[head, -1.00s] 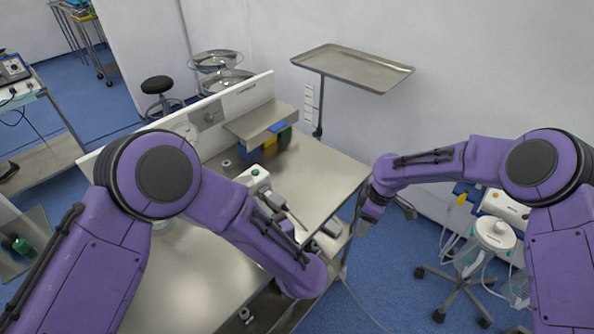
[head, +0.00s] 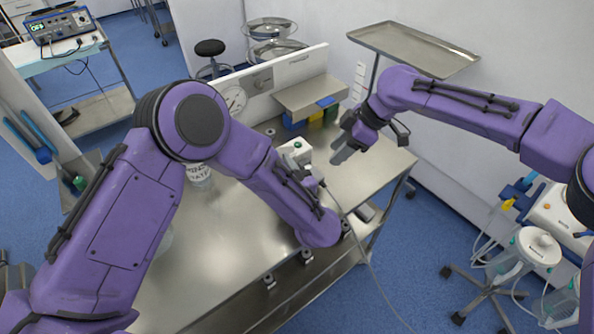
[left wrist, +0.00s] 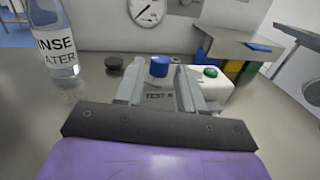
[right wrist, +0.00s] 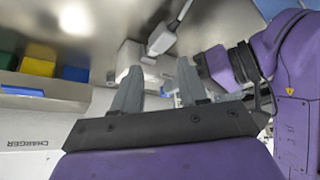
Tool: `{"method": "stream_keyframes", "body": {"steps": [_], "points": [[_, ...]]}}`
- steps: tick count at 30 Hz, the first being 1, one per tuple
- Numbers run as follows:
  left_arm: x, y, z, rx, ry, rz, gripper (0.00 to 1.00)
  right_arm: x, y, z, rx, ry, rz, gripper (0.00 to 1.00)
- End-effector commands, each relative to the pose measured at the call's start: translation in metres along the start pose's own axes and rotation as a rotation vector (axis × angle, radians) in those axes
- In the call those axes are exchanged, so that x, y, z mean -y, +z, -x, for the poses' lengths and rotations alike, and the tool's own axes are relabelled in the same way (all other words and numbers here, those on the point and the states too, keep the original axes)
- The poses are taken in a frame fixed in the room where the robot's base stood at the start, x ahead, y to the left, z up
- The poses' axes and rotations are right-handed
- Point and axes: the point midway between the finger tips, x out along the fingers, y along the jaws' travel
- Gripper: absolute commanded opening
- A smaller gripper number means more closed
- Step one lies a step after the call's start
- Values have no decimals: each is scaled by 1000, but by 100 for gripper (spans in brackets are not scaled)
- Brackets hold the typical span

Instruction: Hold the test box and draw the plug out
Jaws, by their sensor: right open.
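The white test box (head: 295,150) with a green button stands on the steel table. It also shows in the left wrist view (left wrist: 212,84). In the head view my left forearm hides much of this. A pale plug (right wrist: 163,38) with a grey cable shows beyond my right fingers, beside the box. My right gripper (right wrist: 158,85) is open and empty, apart from the plug; in the head view it (head: 340,155) is right of the box.
A shelf (head: 310,95) with coloured bins stands behind. A rinse water bottle (head: 198,175) stands left of the box. A steel tray stand (head: 415,48) is at the back right. A cable (head: 375,270) hangs over the table's front edge. The table's left part is clear.

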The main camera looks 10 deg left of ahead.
Motion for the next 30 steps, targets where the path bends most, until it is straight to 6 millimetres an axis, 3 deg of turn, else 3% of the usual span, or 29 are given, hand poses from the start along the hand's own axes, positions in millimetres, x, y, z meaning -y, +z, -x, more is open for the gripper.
{"method": "stream_keyframes", "body": {"steps": [3, 7, 17, 21, 22, 23, 25, 26, 27, 29, 30], "points": [[0, 0, -23, 0, 2, 1, 38, 0, 0, 0, 0, 0, -1, 43], [0, 0, -40, 0, 0, 2, 38, 0, 0, 0, 1, 0, -1, 43], [1, 0, -47, 1, -1, 1, 38, 0, 1, 0, 1, 0, -1, 43], [1, 0, -47, 0, -1, 1, 0, 0, 1, 0, 1, 0, -1, 43], [1, 0, -47, 0, -1, 1, 0, 0, 1, 0, 1, 0, -2, 43], [1, 0, -47, 0, -1, 1, 28, 0, 1, 0, 1, 0, -2, 43], [1, 0, -47, 0, -2, 1, 5, 0, 1, 0, 1, 0, -2, 43], [1, 0, -47, 0, -2, 1, 0, 0, 1, 0, 1, 0, -2, 43], [1, 0, -47, 0, -2, 1, 0, 0, 1, 0, 1, 0, -2, 46], [1, 0, -47, 0, -2, 1, 0, 0, 1, 0, 1, 0, -2, 62], [1, 0, -47, 0, -2, 1, 0, 0, 1, 0, 1, 0, -2, 62]]}}
